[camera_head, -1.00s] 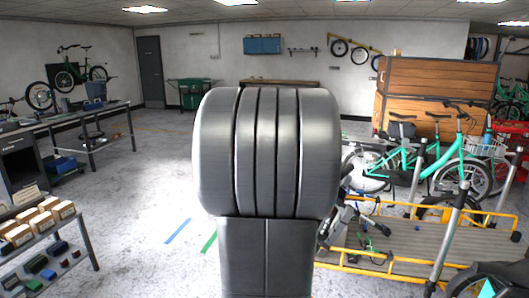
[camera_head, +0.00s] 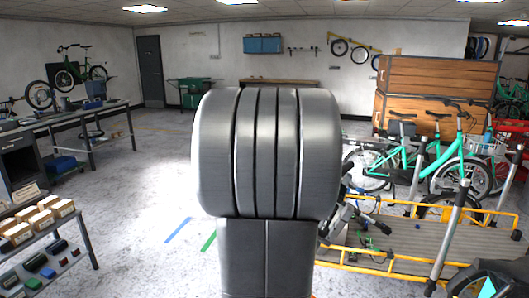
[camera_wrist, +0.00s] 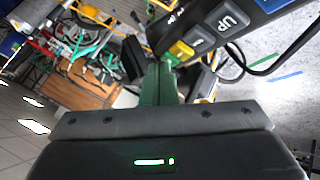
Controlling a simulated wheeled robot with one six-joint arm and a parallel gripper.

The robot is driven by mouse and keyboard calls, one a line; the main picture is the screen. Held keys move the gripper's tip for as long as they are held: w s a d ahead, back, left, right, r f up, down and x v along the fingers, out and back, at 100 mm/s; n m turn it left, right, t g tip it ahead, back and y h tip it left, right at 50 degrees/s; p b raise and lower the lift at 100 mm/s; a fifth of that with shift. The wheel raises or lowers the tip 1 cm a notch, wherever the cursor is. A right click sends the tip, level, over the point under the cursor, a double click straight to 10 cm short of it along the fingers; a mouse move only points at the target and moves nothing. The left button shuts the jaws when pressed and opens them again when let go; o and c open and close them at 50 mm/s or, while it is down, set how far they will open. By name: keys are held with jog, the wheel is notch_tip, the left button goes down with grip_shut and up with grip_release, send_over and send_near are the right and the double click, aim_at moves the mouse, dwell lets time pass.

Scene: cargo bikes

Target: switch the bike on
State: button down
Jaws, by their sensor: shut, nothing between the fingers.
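In the wrist view, a dark control unit (camera_wrist: 262,8) reaches in from the top right. It carries a large grey key marked UP (camera_wrist: 228,21), a smaller grey key (camera_wrist: 201,41) and a yellow button (camera_wrist: 181,50). My gripper (camera_wrist: 164,66) is shut and empty, its narrow green fingers pointing up the picture. The fingertips appear close beside the yellow button; whether they touch it I cannot tell. In the head view, turquoise bikes (camera_head: 403,160) stand at the right, and my own grey body hides the middle.
A yellow-railed platform (camera_head: 440,240) with upright grey posts lies at the right, by a wooden crate (camera_head: 428,90). A black cable (camera_wrist: 268,65) loops near the control unit. A workbench (camera_head: 65,117) and a shelf of boxes (camera_head: 40,240) stand left; floor between is clear.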

dwell(0.3)
jog(key=shift+r+p, duration=0.4)
jog(key=shift+r, duration=0.15)
jog(key=shift+r, duration=0.1)
notch_tip(320, 180, up, 6)
jog(key=p, duration=0.4)
jog(key=shift+w+p, duration=0.15)
jog(key=shift+p, duration=0.15)
